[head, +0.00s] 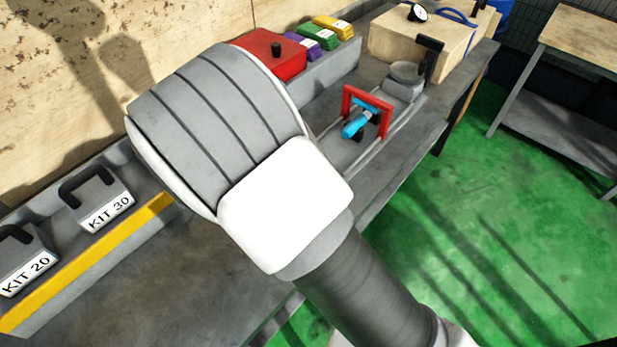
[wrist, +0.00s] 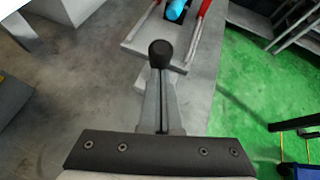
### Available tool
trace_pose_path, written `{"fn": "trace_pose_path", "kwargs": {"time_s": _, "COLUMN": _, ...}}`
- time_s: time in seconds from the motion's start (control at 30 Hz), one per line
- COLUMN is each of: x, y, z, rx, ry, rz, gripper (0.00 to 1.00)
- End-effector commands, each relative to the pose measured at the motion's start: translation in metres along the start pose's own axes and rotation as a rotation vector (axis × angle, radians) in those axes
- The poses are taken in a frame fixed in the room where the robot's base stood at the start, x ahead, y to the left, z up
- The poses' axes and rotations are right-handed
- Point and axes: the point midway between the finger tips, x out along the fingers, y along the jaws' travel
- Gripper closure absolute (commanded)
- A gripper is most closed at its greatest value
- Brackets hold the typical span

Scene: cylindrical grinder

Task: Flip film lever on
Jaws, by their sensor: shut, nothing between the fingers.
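My gripper (wrist: 161,85) is shut in the wrist view, its two grey fingers together and pointing up the picture. A black rounded knob (wrist: 160,52) shows right at the fingertips. I cannot tell whether it touches them or belongs to a lever. In the head view my arm hides the gripper. No lever is marked as the film lever. A red frame (head: 347,100) with a blue cylinder (head: 356,124) stands on the bench machine; the cylinder also shows at the top of the wrist view (wrist: 175,10). A black upright handle (head: 431,50) stands beyond it.
A red box (head: 268,54) with a black knob stands at the back, beside purple, green and yellow blocks (head: 333,27). Cases marked KIT 30 (head: 95,198) and KIT 20 (head: 24,262) sit at left behind a yellow strip (head: 95,258). The green floor (head: 480,220) is open at right.

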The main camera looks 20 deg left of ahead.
Motion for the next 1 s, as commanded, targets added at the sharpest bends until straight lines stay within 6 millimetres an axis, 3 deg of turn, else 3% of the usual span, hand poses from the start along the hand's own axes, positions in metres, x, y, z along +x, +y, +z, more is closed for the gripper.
{"fn": "trace_pose_path", "kwargs": {"time_s": 0.4, "x": 0.015, "y": -0.003, "z": 0.033, "rx": 0.066, "ry": 0.25, "rz": 0.053, "gripper": 1.0}}
{"fn": "trace_pose_path", "kwargs": {"time_s": 0.7, "x": 0.033, "y": -0.01, "z": 0.047, "rx": 0.11, "ry": 0.442, "rz": 0.099, "gripper": 1.0}}
{"fn": "trace_pose_path", "kwargs": {"time_s": 1.0, "x": 0.05, "y": -0.015, "z": 0.053, "rx": 0.102, "ry": 0.435, "rz": 0.099, "gripper": 1.0}}
